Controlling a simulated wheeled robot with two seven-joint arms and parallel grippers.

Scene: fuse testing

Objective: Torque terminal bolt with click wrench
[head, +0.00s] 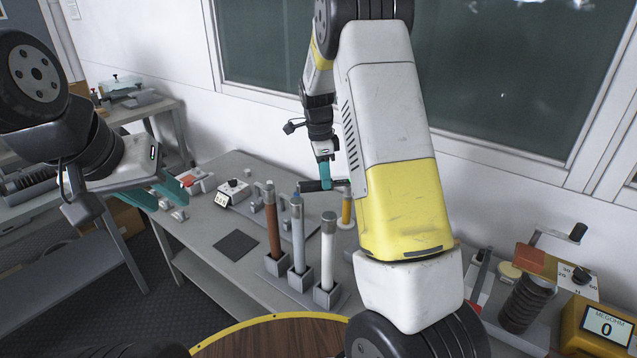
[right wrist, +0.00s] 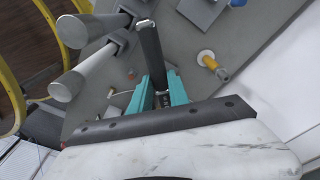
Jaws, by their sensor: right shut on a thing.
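My right gripper (head: 325,180) is shut on the black grip of a bar-shaped tool, seemingly the click wrench (head: 316,186), above the grey bench. In the right wrist view, its teal fingers (right wrist: 157,92) clasp the black grip (right wrist: 151,52), which points away from the palm. The wrench's working end is not clear, and I cannot tell whether it touches a bolt. No terminal bolt can be made out with certainty. My left gripper (head: 160,196) hangs at the left over the bench edge, its teal fingers apart and apparently empty.
Brown (head: 272,220), grey (head: 297,232) and white (head: 328,250) tubes stand upright in square holders near my right gripper. A yellow post (head: 347,208) stands behind them. A dark mat (head: 235,244) lies flat. A yellow megohmmeter (head: 590,338) is at the right. A round yellow-rimmed table (head: 265,320) is in front.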

